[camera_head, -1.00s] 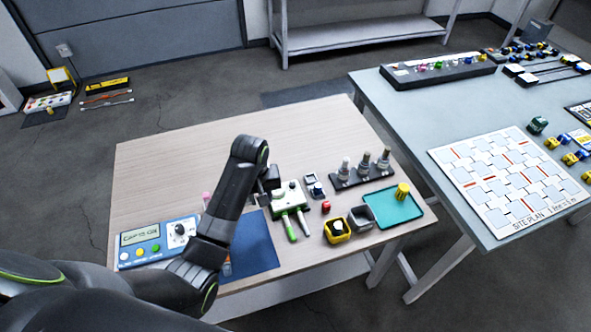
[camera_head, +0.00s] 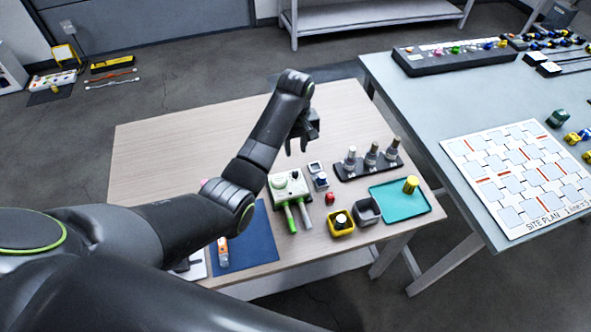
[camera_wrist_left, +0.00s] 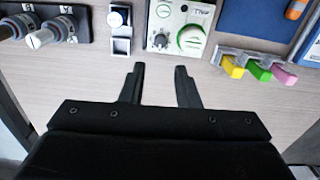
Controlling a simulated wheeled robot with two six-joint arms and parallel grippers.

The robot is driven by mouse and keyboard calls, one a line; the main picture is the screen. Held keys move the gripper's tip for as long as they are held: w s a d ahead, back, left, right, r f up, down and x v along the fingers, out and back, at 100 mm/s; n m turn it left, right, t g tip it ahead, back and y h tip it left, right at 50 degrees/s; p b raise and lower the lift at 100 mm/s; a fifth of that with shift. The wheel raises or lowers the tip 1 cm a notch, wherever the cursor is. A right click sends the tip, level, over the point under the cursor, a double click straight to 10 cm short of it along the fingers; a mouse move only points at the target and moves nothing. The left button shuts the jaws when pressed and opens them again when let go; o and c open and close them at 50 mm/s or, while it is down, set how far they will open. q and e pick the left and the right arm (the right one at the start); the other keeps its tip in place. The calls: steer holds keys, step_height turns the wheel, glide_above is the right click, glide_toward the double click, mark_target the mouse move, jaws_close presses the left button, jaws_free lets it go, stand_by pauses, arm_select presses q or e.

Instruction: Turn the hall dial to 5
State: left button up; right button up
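A small white and green box (camera_head: 278,196) stands on the wooden table. It carries a round knob, and two green- and grey-handled parts extend from its front. In the left wrist view the box (camera_wrist_left: 205,14) shows a grey dial (camera_wrist_left: 160,41) and a larger green-rimmed white knob (camera_wrist_left: 191,38). I cannot read the dial's setting, nor tell whether it is the hall dial. My left gripper (camera_head: 303,147) is above the table, behind the box. In its wrist view the gripper (camera_wrist_left: 158,72) is open and empty, its fingers apart below the box. My right gripper is not in view.
A blue mat (camera_head: 262,240) lies left. Coloured clips (camera_wrist_left: 257,70) show in the wrist view.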

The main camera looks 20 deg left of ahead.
mark_target(295, 173)
arm_select(q)
step_height(295, 173, down, 10)
steer(key=shift+f, duration=0.25)
stand_by(0.3)
jaws_close()
steer(key=shift+m, duration=0.3)
